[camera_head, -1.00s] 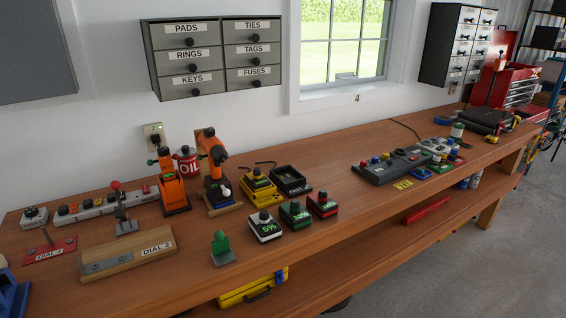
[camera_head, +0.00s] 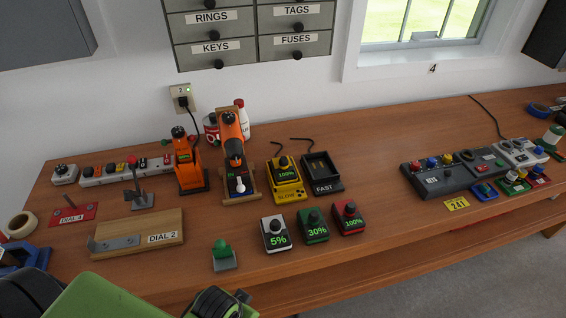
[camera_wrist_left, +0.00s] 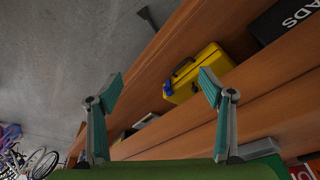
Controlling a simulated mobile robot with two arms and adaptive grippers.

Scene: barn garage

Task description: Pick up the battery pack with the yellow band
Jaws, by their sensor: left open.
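The battery pack showing yellow (camera_head: 285,169) sits in the yellow charger marked SLOW (camera_head: 287,194), and its display reads 100%. Three other packs stand in front: a white one reading 5% (camera_head: 275,236), a green one reading 30% (camera_head: 313,228) and a red one reading 100% (camera_head: 348,218). My left gripper (camera_wrist_left: 160,88) is open and empty in the left wrist view, over the bench's lower side. In the head view my green left arm enters at the bottom left, well short of the packs. My right gripper is not in view.
The empty charger marked FAST (camera_head: 322,174) stands beside the yellow one. A green-knobbed stand (camera_head: 224,258) and the DIAL 2 board (camera_head: 138,230) sit near the front edge. The bench right of the red pack is clear up to a grey console (camera_head: 445,178).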

